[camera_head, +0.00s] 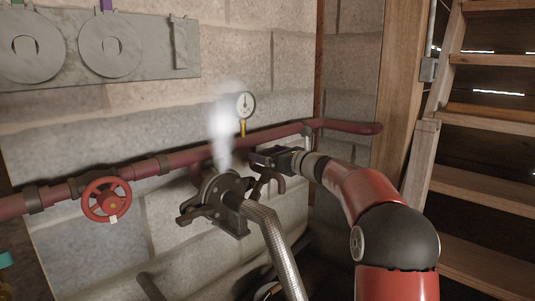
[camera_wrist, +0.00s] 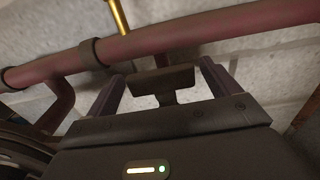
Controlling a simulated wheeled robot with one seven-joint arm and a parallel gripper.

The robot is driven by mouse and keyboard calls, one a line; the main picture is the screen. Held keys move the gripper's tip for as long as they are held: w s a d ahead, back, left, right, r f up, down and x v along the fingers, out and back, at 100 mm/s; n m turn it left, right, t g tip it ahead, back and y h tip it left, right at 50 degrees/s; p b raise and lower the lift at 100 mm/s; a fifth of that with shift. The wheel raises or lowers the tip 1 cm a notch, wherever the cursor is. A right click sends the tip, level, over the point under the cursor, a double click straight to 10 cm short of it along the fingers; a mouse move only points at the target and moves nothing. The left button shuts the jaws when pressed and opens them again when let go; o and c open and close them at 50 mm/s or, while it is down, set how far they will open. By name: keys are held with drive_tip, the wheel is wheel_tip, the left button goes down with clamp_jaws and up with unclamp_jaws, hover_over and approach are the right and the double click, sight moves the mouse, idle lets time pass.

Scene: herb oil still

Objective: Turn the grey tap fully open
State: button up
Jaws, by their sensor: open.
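A dark grey, T-shaped handle (camera_wrist: 162,82), which looks like the tap, stands in front of the wall in the wrist view. It lies between the two fingers of my gripper (camera_wrist: 157,76), with gaps on both sides. In the head view my gripper (camera_head: 257,158) is just below the red pipe, right of the steaming flange. It is open and holds nothing. I cannot make out the handle in the head view, where the gripper and fittings crowd together.
The red pipe (camera_head: 270,136) runs along the block wall, with a gauge (camera_head: 245,104) above it. A dark flange (camera_head: 224,190) with a braided hose (camera_head: 274,246) stands close to my gripper, under white steam (camera_head: 222,122). A red handwheel (camera_head: 106,200) is at left, wooden stairs (camera_head: 490,190) at right.

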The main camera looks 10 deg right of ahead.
drive_tip(key=shift+w+a, duration=0.25)
drive_tip(key=shift+w, duration=0.1)
drive_tip(key=c, duration=0.9)
